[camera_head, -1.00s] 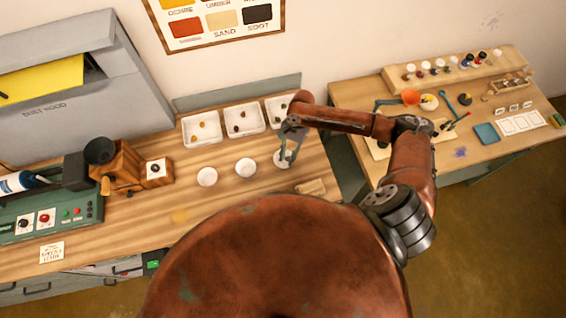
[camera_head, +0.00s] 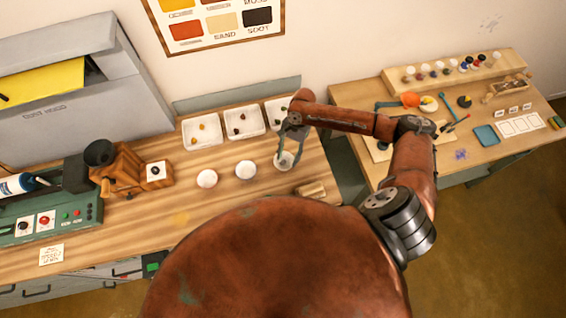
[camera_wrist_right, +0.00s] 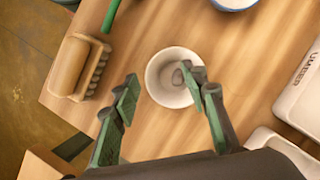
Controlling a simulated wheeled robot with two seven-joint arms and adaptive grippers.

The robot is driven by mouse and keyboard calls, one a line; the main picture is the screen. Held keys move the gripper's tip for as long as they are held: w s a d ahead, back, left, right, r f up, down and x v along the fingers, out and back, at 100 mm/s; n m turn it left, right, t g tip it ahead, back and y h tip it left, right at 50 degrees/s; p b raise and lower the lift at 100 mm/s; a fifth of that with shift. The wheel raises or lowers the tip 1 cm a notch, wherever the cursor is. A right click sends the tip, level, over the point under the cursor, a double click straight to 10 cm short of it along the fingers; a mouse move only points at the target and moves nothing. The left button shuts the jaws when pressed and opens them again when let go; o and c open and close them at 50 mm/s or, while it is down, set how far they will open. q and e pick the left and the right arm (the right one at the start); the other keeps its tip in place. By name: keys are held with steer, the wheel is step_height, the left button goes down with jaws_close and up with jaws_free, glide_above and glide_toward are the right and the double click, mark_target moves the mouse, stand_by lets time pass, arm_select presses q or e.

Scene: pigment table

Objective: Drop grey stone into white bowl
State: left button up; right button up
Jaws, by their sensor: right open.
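My right gripper (camera_head: 287,153) is open above the rightmost white bowl (camera_head: 284,161) on the wooden bench. In the right wrist view, my right gripper (camera_wrist_right: 168,88) has its fingers spread wide, with nothing between them. One fingertip overlaps the right part of the white bowl (camera_wrist_right: 158,91) in that view, and the other is left of it. A small grey stone (camera_wrist_right: 178,77) shows inside the bowl, partly beside the fingertip. Whether the finger touches the bowl or stone, I cannot tell. My left gripper is not in view.
Two more bowls (camera_head: 207,178) (camera_head: 245,169) stand to the left in a row. White trays (camera_head: 202,138) with small stones are behind them. A wooden brush-like block (camera_wrist_right: 75,68) lies nearby. A grinder (camera_head: 122,167) stands further left.

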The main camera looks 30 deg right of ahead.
steer(key=v, duration=1)
steer(key=shift+r, duration=0.2)
